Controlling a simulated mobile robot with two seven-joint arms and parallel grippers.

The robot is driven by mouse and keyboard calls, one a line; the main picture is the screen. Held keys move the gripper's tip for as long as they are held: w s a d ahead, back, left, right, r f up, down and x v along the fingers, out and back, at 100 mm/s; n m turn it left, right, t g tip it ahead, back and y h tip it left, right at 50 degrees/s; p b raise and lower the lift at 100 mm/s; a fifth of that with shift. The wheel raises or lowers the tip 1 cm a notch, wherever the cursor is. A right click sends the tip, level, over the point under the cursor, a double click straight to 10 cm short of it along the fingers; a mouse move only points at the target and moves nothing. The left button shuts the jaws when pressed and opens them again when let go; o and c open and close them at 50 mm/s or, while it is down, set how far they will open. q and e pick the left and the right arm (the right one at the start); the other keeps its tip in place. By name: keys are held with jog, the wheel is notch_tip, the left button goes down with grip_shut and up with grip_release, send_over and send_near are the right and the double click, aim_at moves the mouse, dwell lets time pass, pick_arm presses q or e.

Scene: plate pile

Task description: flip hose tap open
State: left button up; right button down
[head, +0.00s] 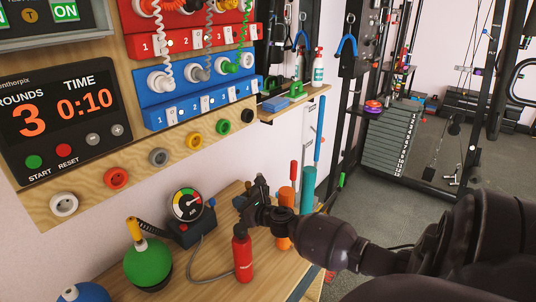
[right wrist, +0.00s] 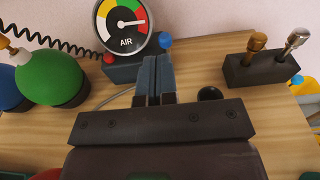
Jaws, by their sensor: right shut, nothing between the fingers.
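A black air gauge box with a round dial (head: 188,205) stands on the wooden bench, and its dial also shows in the right wrist view (right wrist: 122,22). A blue knob (right wrist: 165,43) sits on the box's right side, with a red knob (right wrist: 109,58) on its left. I cannot tell for sure which part is the hose tap. A thin grey hose (head: 203,276) loops on the bench. My right gripper (right wrist: 157,62) is shut and empty, its fingertips close to the box and just below the blue knob in that view; contact is unclear. My left gripper is out of view.
A red bottle (head: 242,260) stands under my right wrist, an orange cylinder (head: 286,212) behind. A green ball (head: 148,262) with a pump is at left. A dark block with two metal handles (right wrist: 262,68) is at right. A wall board with sockets rises behind.

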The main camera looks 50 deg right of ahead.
jog(key=shift+s+r+p, duration=1.7)
jog(key=shift+s+r, duration=2.15)
jog(key=shift+s, duration=0.85)
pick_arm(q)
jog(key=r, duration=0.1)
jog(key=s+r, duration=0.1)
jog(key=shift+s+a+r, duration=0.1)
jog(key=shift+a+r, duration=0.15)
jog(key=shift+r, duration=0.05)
pick_arm(e)
jog(key=s+a+f+m+g, duration=0.2)
jog(key=s+a+f+m, duration=0.2)
jog(key=m, duration=0.7)
jog(key=s+a+f+m+g, duration=0.1)
jog(key=s+a+f+m, duration=0.4)
jog(key=s+a+m, duration=0.4)
jog(key=s+a+f+m+g, duration=0.2)
jog(key=s+a+f+m, duration=0.3)
jog(key=m, duration=1)
jog(key=s+a, duration=0.2)
jog(key=s, duration=0.2)
jog(key=shift+s+a+f+g+h, duration=0.2)
jog(key=shift+s+g+h, duration=0.1)
jog(key=shift+s, duration=0.1)
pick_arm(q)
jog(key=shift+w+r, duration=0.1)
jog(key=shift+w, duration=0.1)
